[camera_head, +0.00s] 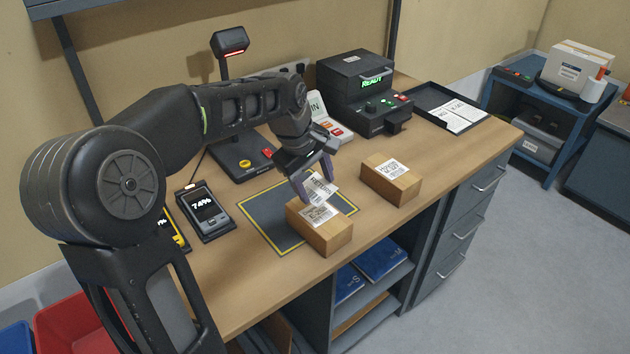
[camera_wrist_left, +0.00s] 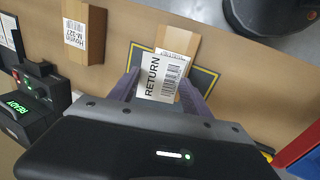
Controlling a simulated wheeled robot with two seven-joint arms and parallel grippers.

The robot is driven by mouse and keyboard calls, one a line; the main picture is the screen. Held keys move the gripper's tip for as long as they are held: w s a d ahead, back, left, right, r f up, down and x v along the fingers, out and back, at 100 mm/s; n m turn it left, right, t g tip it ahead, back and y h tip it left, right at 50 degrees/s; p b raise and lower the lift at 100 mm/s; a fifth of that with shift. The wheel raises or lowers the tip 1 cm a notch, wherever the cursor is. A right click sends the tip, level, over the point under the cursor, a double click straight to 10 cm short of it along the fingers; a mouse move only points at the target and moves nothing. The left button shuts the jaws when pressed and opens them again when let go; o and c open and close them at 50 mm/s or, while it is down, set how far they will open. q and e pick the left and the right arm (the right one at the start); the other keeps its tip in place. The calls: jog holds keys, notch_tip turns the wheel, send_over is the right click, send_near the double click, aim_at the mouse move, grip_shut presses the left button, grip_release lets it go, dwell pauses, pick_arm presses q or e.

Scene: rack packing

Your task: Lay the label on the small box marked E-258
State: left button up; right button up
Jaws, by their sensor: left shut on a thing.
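My left gripper (camera_head: 314,186) is shut on a white label (camera_head: 323,184); in the left wrist view the label (camera_wrist_left: 161,78) reads RETURN above a barcode. It hangs over the near small wooden box (camera_head: 322,236), which has a printed white sticker on its top. That box (camera_wrist_left: 178,40) also shows behind the label in the left wrist view, its sticker partly covered and its mark not clearly readable. I cannot tell whether the held label touches it. A second wooden box (camera_head: 390,187) stands to the right; its sticker reads M-327 in the left wrist view (camera_wrist_left: 75,38). My right gripper is out of view.
The near box overlaps the yellow-edged dark mat (camera_head: 265,228). A printer showing READY (camera_head: 362,92) and a black tray with papers (camera_head: 430,101) stand behind. A scanner stand (camera_head: 240,155) and a handheld device (camera_head: 203,212) are to the left.

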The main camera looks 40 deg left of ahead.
aim_at(312, 196)
pick_arm(q)
jog(key=shift+f+b, duration=2.1)
jog(key=shift+f, duration=0.9)
jog(key=o, duration=0.9)
jog(key=shift+c, duration=0.7)
jog(key=shift+w+d, duration=0.1)
jog(key=shift+w, duration=0.2)
jog(key=shift+w+d+p, duration=0.15)
jog(key=shift+w+p, duration=0.15)
jog(key=shift+w, duration=0.25)
jog(key=shift+w+d+p, duration=0.15)
jog(key=shift+w+p, duration=0.15)
jog(key=shift+w, duration=0.25)
